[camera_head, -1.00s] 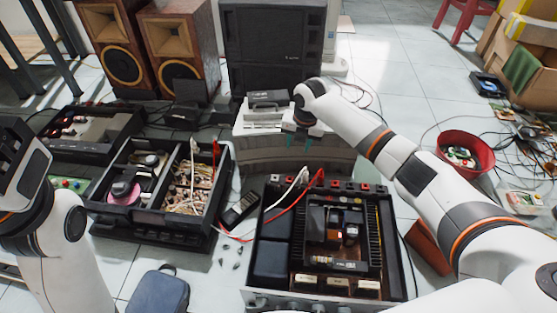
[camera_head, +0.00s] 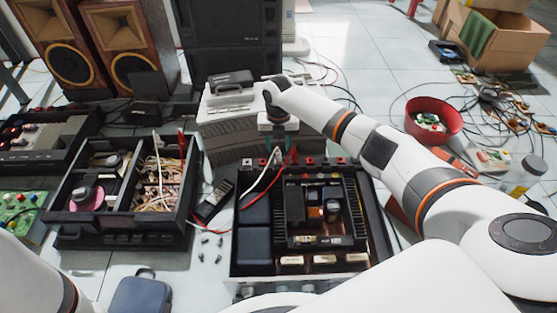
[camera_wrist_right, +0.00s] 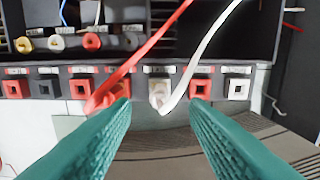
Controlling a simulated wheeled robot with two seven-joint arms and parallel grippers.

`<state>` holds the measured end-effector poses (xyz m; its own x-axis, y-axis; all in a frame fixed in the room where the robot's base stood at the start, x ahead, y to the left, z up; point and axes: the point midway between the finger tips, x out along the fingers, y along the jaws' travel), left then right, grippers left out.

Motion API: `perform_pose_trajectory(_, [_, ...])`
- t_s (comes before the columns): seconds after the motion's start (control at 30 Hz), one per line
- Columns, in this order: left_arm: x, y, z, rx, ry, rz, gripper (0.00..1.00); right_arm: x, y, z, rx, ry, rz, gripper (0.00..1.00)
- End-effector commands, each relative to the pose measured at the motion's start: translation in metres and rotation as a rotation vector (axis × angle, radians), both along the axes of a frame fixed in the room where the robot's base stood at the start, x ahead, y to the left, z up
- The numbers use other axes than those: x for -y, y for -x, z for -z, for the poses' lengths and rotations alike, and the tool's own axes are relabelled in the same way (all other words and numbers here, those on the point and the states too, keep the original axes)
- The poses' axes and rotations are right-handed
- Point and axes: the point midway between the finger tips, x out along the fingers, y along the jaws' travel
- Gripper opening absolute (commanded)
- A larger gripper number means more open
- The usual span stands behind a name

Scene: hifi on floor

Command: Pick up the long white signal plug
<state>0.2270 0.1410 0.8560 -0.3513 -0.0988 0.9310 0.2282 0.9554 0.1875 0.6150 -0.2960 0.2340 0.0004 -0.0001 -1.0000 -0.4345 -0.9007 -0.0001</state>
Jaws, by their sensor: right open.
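A white plug (camera_wrist_right: 160,92) with a white cable sits in the row of sockets along the edge of the open hi-fi unit (camera_head: 238,262). In the right wrist view it lies between the two teal fingers of my right gripper (camera_wrist_right: 158,110), which is open and apart from it. A red plug (camera_wrist_right: 103,98) with a red cable sits just left of it, close to the left finger. In the head view the right gripper (camera_head: 280,156) points down at the unit's back edge, where the white cable (camera_head: 262,180) starts. My left gripper is out of view.
Grey cases (camera_head: 228,128) stand behind the unit. An open black box of parts (camera_head: 62,215) is on the left and a red bucket (camera_head: 434,119) on the right. A handheld meter (camera_head: 213,201) and a blue pouch (camera_head: 146,293) lie on the floor.

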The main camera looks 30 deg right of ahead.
Motion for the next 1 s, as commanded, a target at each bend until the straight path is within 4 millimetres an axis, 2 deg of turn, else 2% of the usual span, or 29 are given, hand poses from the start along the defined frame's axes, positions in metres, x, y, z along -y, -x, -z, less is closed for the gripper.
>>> perform_pose_trajectory(0.03, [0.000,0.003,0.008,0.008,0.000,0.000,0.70,0.000,0.001,0.011,-0.001,0.000,0.000,0.41])
perform_pose_trajectory(0.3, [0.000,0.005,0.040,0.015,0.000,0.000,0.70,-0.001,0.003,0.044,0.000,0.001,0.001,0.41])
perform_pose_trajectory(0.6, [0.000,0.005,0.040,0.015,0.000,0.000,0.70,-0.001,0.003,0.045,0.000,0.001,0.000,0.41])
perform_pose_trajectory(0.67, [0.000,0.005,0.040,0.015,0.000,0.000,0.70,-0.001,0.003,0.045,0.000,0.001,0.000,0.33])
perform_pose_trajectory(0.87, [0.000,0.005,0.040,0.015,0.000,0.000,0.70,-0.001,0.003,0.045,0.000,0.001,0.000,0.01])
perform_pose_trajectory(1.0, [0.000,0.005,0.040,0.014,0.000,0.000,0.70,-0.001,0.003,0.045,0.000,0.001,0.000,0.00])
